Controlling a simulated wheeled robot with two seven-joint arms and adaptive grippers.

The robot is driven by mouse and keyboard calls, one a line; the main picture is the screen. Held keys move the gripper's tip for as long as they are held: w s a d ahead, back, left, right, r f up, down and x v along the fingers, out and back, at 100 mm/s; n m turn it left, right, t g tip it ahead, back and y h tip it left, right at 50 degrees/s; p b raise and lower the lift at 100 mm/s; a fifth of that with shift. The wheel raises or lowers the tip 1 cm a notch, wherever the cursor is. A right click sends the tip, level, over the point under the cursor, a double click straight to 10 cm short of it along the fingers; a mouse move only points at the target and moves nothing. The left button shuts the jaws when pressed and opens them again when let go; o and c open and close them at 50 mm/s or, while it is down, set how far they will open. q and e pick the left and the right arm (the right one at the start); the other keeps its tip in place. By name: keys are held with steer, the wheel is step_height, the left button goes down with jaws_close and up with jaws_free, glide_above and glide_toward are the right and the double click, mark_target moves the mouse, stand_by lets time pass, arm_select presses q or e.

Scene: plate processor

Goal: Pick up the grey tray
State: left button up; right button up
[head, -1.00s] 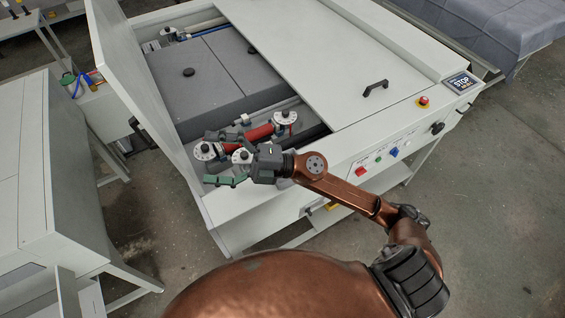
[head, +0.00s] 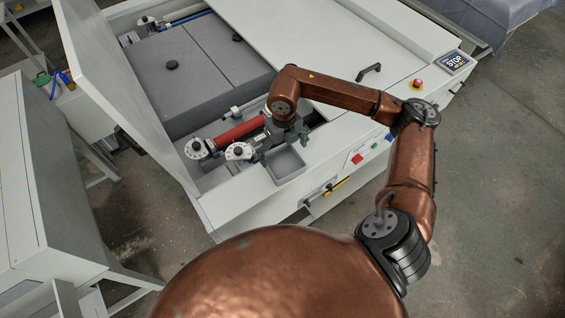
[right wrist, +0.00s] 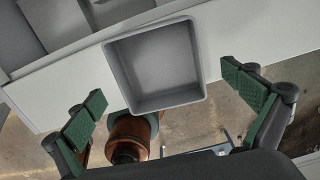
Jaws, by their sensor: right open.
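The grey tray (right wrist: 155,66) is a shallow, empty, square tray with a raised rim. In the right wrist view it lies at the upper middle. In the head view the tray (head: 287,165) sits at the front edge of the white machine, partly hidden by my right gripper (head: 280,146). In the right wrist view my right gripper (right wrist: 165,90) is open, with one green-padded finger on each side of the tray and visible gaps between. It appears to be above the tray, not touching it. My left gripper is not in view.
The white machine (head: 245,203) has a raised lid panel (head: 115,75) at left. A red roller (head: 239,131) and round knobs lie inside, beside the tray. A red stop button (head: 416,84) and a black handle (head: 369,71) are to the right. Floor is clear in front.

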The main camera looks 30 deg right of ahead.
mark_target(283, 166)
step_height(283, 166, down, 4)
steer(key=shift+s+a+f+p, duration=0.1)
steer(key=shift+f+p, duration=0.1)
steer(key=shift+p, duration=0.65)
steer(key=shift+f, duration=0.4)
steer(key=c, duration=1.1)
steer(key=shift+r, duration=0.1)
